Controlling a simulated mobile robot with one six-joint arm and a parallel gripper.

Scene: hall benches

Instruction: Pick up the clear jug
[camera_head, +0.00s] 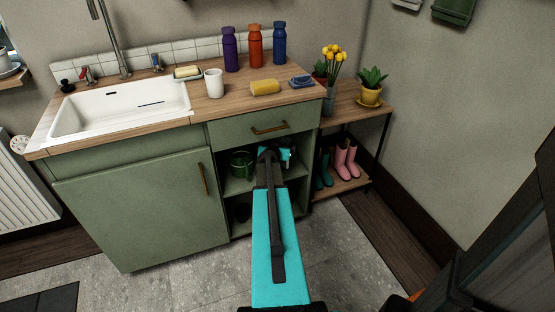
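My arm reaches forward into the open shelf space of the green sink cabinet (221,136), below its drawer. My gripper (277,155) is at the mouth of that space, small and dark in the picture. I cannot tell whether its fingers are open or shut, or whether anything is between them. I cannot make out a clear jug anywhere; the arm covers part of the shelf space. A dark green pot-like vessel (242,164) stands on the shelf just left of my gripper.
A side stand (355,104) with plants and pink boots (346,158) is on the right. Tiled floor (180,281) lies clear in front.

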